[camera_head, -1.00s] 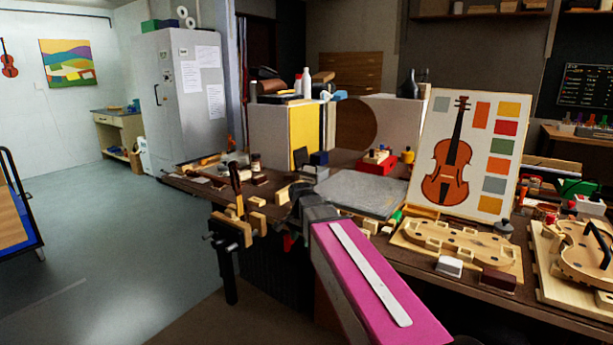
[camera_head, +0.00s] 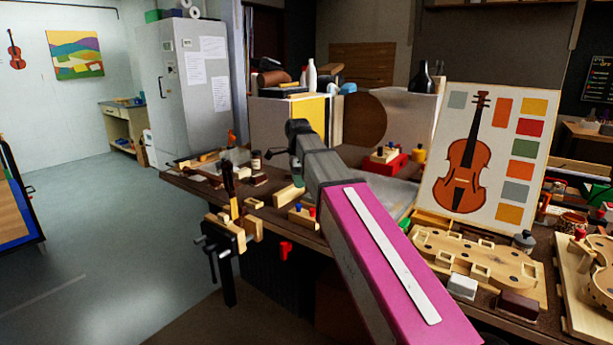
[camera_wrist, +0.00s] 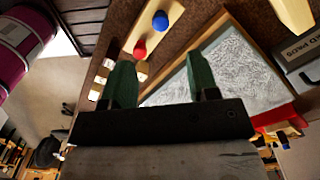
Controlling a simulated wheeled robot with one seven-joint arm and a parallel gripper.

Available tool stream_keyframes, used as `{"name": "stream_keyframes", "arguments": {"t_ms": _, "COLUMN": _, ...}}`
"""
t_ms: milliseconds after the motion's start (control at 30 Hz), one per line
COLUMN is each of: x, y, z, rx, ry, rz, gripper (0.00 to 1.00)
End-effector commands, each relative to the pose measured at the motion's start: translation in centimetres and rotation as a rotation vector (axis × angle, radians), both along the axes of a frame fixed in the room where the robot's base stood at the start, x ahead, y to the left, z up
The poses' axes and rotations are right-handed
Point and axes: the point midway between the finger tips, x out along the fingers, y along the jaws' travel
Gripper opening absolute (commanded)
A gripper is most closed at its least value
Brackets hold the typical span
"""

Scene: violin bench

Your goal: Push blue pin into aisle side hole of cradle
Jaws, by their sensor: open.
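A pale wooden block (camera_head: 302,217) near the front edge of the bench carries a blue pin (camera_head: 312,210) and a red pin (camera_head: 297,208). In the wrist view the blue pin (camera_wrist: 160,20) and red pin (camera_wrist: 139,49) stand on the block (camera_wrist: 150,33), ahead of my gripper (camera_wrist: 160,72). Its green fingers are apart with nothing held between them. The block lies beyond the fingertips, apart from them. I cannot tell for certain which part is the cradle, and no aisle side hole is clear.
A violin neck (camera_head: 228,185) stands in a wooden vise (camera_head: 228,230) at the bench's left end. A violin mould (camera_head: 470,258) lies right of my arm. Open floor (camera_head: 110,240) is at the left.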

Motion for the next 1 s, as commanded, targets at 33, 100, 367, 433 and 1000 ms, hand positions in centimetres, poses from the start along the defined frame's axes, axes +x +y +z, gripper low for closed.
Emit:
{"name": "stream_keyframes", "arguments": {"t_ms": 33, "x": 0.0, "y": 0.1, "z": 0.1, "rx": 0.0, "ry": 0.0, "rz": -0.007, "gripper": 0.54}}
{"name": "stream_keyframes", "arguments": {"t_ms": 100, "x": 0.0, "y": 0.1, "z": -0.2, "rx": 0.0, "ry": 0.001, "rz": -0.011, "gripper": 0.54}}
{"name": "stream_keyframes", "arguments": {"t_ms": 367, "x": -0.1, "y": 0.1, "z": -3.7, "rx": 0.0, "ry": 0.003, "rz": -0.009, "gripper": 0.54}}
{"name": "stream_keyframes", "arguments": {"t_ms": 433, "x": -0.1, "y": 0.1, "z": -4.8, "rx": 0.0, "ry": 0.003, "rz": -0.009, "gripper": 0.54}}
{"name": "stream_keyframes", "arguments": {"t_ms": 1000, "x": 0.0, "y": 0.1, "z": -10.6, "rx": 0.0, "ry": 0.001, "rz": -0.008, "gripper": 0.54}}
